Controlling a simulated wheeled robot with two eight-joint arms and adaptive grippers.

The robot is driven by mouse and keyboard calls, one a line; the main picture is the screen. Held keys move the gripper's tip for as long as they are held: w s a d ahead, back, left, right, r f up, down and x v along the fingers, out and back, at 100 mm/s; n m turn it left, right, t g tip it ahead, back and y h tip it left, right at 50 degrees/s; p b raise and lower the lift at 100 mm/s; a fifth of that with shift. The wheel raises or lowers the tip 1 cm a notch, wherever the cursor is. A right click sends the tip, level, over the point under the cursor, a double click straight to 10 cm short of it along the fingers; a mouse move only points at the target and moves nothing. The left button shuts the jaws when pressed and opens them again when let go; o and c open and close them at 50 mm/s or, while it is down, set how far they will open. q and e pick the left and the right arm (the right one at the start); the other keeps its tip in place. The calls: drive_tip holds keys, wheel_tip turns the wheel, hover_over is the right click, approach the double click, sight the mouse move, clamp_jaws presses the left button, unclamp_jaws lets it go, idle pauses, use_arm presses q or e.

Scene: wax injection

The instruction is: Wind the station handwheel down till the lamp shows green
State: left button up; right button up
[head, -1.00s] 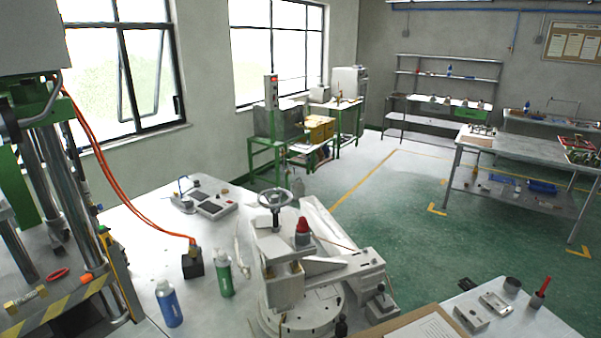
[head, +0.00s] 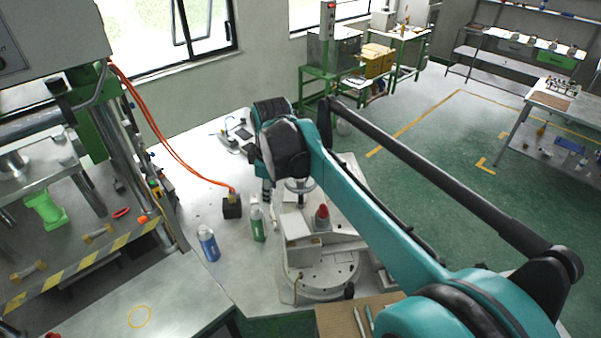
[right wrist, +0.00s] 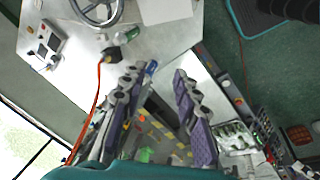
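The handwheel (head: 300,186) is on top of the pale station (head: 318,262) on the white table, partly hidden behind my right arm in the head view. Its spoked rim shows at the top edge of the right wrist view (right wrist: 97,22). My right gripper (right wrist: 162,76) is open and empty, its purple-padded fingers spread. It is apart from the wheel; in the head view it is mostly hidden by its wrist. A post at the back carries a small red light (head: 329,6); I cannot tell if it is the station's lamp. My left gripper is not in view.
A blue bottle (head: 208,243), a green bottle (head: 258,224) and a black block (head: 232,207) with orange cables stand left of the station. A red-topped item (head: 322,216) is on the station. A press with a striped edge (head: 85,262) is at left.

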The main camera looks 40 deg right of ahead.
drive_tip(key=w+d+n+g, duration=0.1)
drive_tip(key=w+d+n, duration=0.1)
drive_tip(key=d, duration=0.3)
drive_tip(key=w+d+n+g, duration=0.1)
drive_tip(key=w+d+n, duration=0.1)
drive_tip(key=d, duration=0.2)
drive_tip(key=w+d+f+n, duration=0.1)
drive_tip(key=w+d+n, duration=0.1)
drive_tip(key=d, duration=0.3)
drive_tip(key=shift+d+f+g+y, duration=0.1)
drive_tip(key=shift+d+g+y, duration=0.2)
drive_tip(key=shift+g+y, duration=0.1)
wheel_tip(320, 180, down, 8)
drive_tip(key=shift+r+p, duration=0.25)
drive_tip(key=shift+p, duration=0.45)
drive_tip(key=shift+a, duration=0.1)
clamp_jaws()
